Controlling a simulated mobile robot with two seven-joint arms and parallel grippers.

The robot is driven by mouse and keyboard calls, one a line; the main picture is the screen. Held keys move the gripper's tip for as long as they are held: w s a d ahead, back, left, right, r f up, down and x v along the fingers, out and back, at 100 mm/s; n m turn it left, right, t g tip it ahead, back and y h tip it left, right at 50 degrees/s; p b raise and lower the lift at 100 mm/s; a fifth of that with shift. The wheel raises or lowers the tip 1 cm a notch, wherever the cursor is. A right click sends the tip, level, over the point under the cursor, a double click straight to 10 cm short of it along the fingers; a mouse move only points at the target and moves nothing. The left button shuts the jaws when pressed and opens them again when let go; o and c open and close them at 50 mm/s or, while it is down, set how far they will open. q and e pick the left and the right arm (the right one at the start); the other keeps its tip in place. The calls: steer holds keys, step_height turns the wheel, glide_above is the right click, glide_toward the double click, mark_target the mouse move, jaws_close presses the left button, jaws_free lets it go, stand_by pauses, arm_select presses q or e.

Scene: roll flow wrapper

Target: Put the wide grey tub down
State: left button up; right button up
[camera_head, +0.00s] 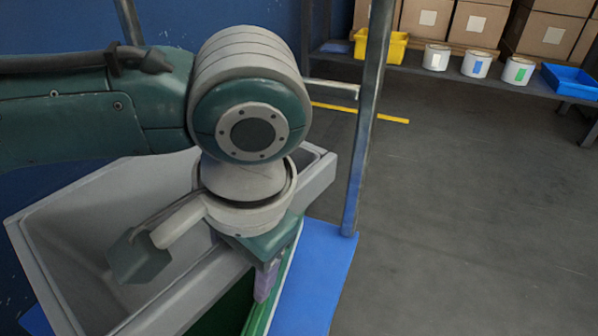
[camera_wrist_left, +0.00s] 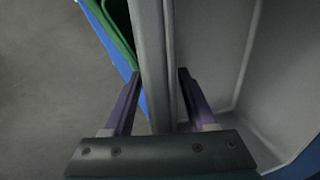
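The wide grey tub (camera_head: 75,215) fills the lower left of the head view, open side up. Its near wall also shows in the left wrist view (camera_wrist_left: 153,60). My left gripper (camera_head: 266,283) points down at this wall. In the wrist view, the two purple fingers of the left gripper (camera_wrist_left: 158,85) lie on either side of the wall and close against it. My arm and wrist hide part of the tub. Its underside is hidden, so I cannot tell whether it rests on anything. My right gripper is not in view.
A green container (camera_head: 232,311) lies beside the tub's near wall, over a blue surface (camera_head: 325,268). A grey metal post (camera_head: 366,130) stands right of my wrist. A far shelf holds a yellow bin (camera_head: 380,50), white cans (camera_head: 477,64), boxes and a blue bin (camera_head: 568,79).

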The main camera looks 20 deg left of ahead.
arm_select(q)
steer(key=shift+r, duration=0.3)
step_height(320, 180, up, 12)
steer(key=d+p, duration=0.2)
steer(key=p, duration=0.7)
steer(key=s+d+t+h, duration=0.1)
steer(key=s+d+h, duration=0.4)
steer(key=s+d, duration=0.15)
steer(key=s+a+y, duration=0.1)
steer(key=s+a, duration=0.1)
steer(key=a, duration=0.2)
steer(key=s+a+n+t+y, duration=0.1)
steer(key=s+a, duration=0.1)
steer(key=a, duration=0.3)
steer(key=s+a+f, duration=0.1)
steer(key=s+a, duration=0.1)
steer(key=a, duration=0.2)
steer(key=shift+s+a+n+t+y, duration=0.25)
steer(key=shift+s+n+t+y, duration=0.05)
steer(key=shift+n+t+y, duration=0.1)
steer(key=shift+w+r, duration=0.1)
